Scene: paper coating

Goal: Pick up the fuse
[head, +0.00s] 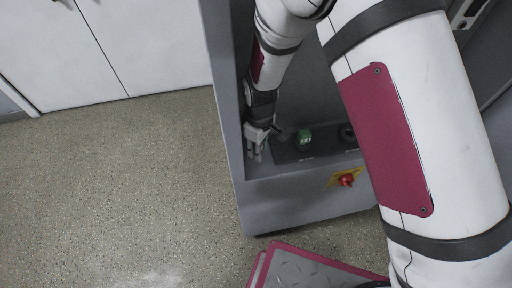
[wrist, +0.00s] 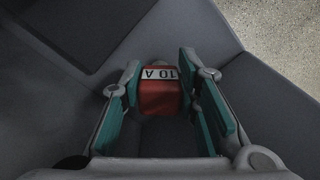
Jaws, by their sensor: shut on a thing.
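The fuse (wrist: 160,92) is a red block with a white label reading "10 A" in the wrist view. My gripper (wrist: 159,100) has its teal-padded fingers on both sides of the fuse and is shut on it. In the head view my gripper (head: 256,152) is at the left end of the grey machine's ledge, pointing down. The fuse cannot be made out in the head view.
The grey machine (head: 300,203) has a dark panel with a green piece (head: 304,136) and a round dark knob (head: 347,133). A red switch on a yellow plate (head: 345,180) is on its front. Speckled floor lies open at left, before white cabinets (head: 150,45).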

